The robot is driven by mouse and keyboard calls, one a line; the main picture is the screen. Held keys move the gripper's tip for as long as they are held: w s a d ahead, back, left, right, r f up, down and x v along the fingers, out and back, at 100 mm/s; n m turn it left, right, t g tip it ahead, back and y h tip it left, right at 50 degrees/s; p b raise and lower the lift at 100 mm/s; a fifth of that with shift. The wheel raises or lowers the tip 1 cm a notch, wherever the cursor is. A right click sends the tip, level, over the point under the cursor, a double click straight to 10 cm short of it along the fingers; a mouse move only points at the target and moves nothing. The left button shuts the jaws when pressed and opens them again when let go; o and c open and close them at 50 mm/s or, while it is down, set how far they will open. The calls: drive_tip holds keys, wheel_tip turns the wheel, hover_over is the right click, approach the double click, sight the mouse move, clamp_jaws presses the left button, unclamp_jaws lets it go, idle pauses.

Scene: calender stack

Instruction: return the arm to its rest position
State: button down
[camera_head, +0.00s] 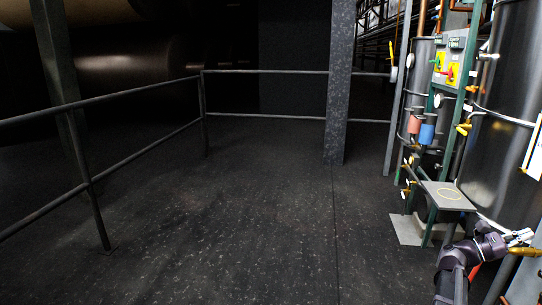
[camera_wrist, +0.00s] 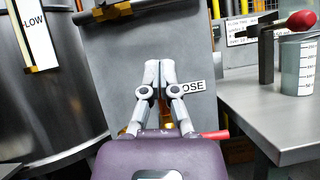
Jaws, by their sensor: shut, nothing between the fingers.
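My arm shows at the lower right of the head view, with my gripper (camera_head: 522,238) beside the dark tanks. In the wrist view my gripper (camera_wrist: 160,72) has its two grey fingers together, with nothing between them. It is in front of a grey panel (camera_wrist: 118,72). The fingers partly cover a white label (camera_wrist: 192,87) that reads "OSE" where it shows. Whether the fingers touch the panel I cannot tell.
A dark tank (camera_head: 500,120) and a green frame with switches (camera_head: 450,70) stand at right. A small shelf (camera_head: 430,195) is near my arm. In the wrist view a metal table (camera_wrist: 270,115) holds a beaker (camera_wrist: 298,65). The floor (camera_head: 230,220) is open, with a railing (camera_head: 145,145) at left.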

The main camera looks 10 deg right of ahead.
drive_tip(key=w+a+f+m+t+y, duration=0.3)
drive_tip(key=a+f+y, duration=0.1)
drive_tip(key=a+f, duration=0.35)
drive_tip(key=w+a+f+m+t+y, duration=0.2)
drive_tip(key=w+a+f+m+y, duration=0.15)
drive_tip(key=a+f, duration=0.45)
drive_tip(key=w+a+f+m+t+y, duration=0.25)
drive_tip(key=a+f+y, duration=0.3)
drive_tip(key=a, duration=0.45)
drive_tip(key=a+f+m+t+y, duration=0.1)
drive_tip(key=a+f+y, duration=0.15)
drive_tip(key=a, duration=0.75)
drive_tip(key=a+f+m+y+p, duration=0.15)
drive_tip(key=a+y, duration=0.25)
drive_tip(key=a, duration=0.7)
drive_tip(key=a+f+t+y+b, duration=0.1)
drive_tip(key=a+f+y, duration=0.2)
drive_tip(key=a, duration=0.7)
wheel_tip(320, 180, up, 35)
drive_tip(key=p, duration=3.5)
drive_tip(key=shift+r, duration=0.2)
drive_tip(key=shift+w+d, duration=0.1)
